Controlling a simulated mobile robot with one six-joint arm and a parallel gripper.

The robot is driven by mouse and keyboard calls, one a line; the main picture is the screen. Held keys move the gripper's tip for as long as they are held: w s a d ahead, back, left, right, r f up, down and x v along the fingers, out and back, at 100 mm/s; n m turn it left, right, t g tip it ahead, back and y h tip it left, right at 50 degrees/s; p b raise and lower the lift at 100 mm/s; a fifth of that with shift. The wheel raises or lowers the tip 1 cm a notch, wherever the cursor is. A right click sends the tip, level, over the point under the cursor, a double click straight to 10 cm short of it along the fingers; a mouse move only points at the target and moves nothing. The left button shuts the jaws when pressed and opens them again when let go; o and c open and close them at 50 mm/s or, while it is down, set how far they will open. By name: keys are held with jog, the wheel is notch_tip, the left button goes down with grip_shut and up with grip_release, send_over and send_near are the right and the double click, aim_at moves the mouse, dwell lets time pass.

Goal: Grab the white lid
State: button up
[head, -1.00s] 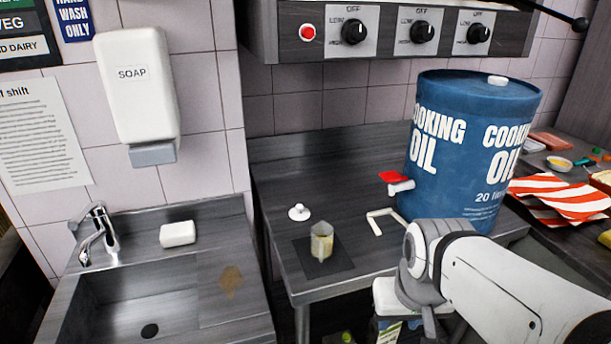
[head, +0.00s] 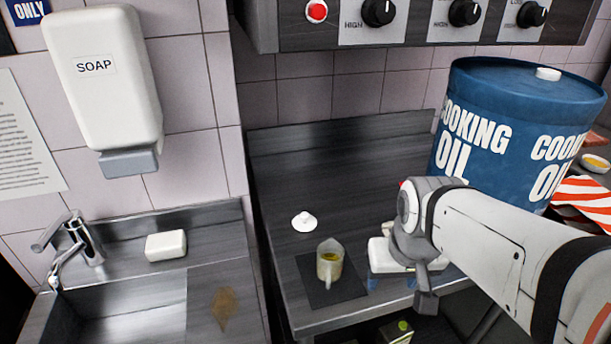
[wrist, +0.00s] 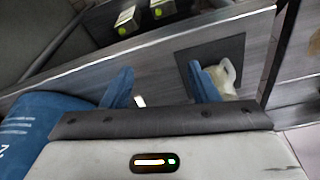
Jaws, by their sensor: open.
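The small white lid (head: 304,221) with a knob on top lies on the grey metal counter (head: 345,185), behind the jug. I cannot make it out in the wrist view. A clear jug (head: 330,262) with some yellow liquid stands on a dark square mat (head: 312,291). My gripper (head: 392,281) is to the right of the jug and the lid, apart from the lid. In the wrist view my gripper (wrist: 160,86) shows two blue fingers spread apart with nothing held. The jug (wrist: 225,74) shows there beside the right finger, partly hidden.
A large blue cooking oil drum (head: 505,105) stands on the right of the counter, partly behind my arm. A sink (head: 130,310) with soap (head: 166,245) is at the left. Control knobs (head: 380,12) are above. Cartons (wrist: 128,20) sit below the counter. Counter space around the lid is clear.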

jog(key=shift+o, duration=1.1)
jog(key=w+a+r+n+p, duration=0.1)
jog(key=w+a+r+p, duration=0.1)
jog(key=w, duration=0.4)
jog(key=shift+r, duration=0.35)
jog(key=n+g+p, duration=0.1)
jog(key=n+p, duration=0.3)
jog(key=p, duration=0.2)
send_over(304, 215)
jog(key=f, duration=0.3)
jog(key=shift+s+a+f+y, duration=0.25)
jog(key=shift+s+f+y, duration=0.05)
jog(key=f, duration=0.4)
jog(key=f+p, duration=0.1)
jog(key=f, duration=0.2)
jog(key=shift+w+d, duration=0.3)
jog(key=shift+w, duration=0.05)
jog(key=c, duration=0.7)
